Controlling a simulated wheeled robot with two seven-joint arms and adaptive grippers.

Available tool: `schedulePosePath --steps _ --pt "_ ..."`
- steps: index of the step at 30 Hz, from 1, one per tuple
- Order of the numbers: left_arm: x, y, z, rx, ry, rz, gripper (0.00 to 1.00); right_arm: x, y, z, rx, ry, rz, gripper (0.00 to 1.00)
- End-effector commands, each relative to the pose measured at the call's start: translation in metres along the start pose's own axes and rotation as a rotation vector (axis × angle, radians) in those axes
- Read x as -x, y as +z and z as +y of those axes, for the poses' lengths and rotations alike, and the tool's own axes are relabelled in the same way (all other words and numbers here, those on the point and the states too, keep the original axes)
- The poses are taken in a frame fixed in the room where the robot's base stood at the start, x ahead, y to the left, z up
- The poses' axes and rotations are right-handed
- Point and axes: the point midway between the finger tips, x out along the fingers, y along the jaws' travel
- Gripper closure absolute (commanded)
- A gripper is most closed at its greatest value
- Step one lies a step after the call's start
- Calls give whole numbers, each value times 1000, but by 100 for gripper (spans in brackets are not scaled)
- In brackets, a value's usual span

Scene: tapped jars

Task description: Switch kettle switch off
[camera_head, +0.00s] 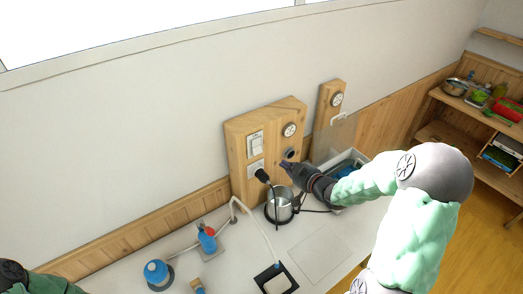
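A wooden panel (238,150) on the back wall carries a white rocker switch (256,145), a white socket plate (254,168) below it and round fittings on its right side. I cannot tell which of these is the kettle switch. A metal kettle (280,208) stands on the counter below the panel. A dark plug with a cable (262,176) shows in front of the socket. My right gripper (286,166) is in front of the panel's lower right, above the kettle. Its fingers are small and dark, and contact is unclear. Only part of my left arm shows, at bottom left.
A grey bin (345,160) stands right of the kettle. A curved pale tap (232,205), blue-topped bottles (207,240) and a dark square frame (275,280) are on the counter. Wooden shelves (440,130) hold several items at right. The counter's front right is clear.

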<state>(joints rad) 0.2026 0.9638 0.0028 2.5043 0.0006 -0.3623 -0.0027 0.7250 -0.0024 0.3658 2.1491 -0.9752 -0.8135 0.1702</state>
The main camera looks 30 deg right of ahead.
Motion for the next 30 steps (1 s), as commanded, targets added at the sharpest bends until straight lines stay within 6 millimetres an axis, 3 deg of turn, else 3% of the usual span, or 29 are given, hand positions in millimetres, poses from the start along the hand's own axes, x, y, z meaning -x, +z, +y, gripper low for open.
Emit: schedulePosePath --steps 8,30 --pt "0 -1 0 0 0 1 60 -8 0 0 -1 -2 0 100" --pt "12 0 4 0 0 2 60 -121 0 -1 -1 -2 -1 100"
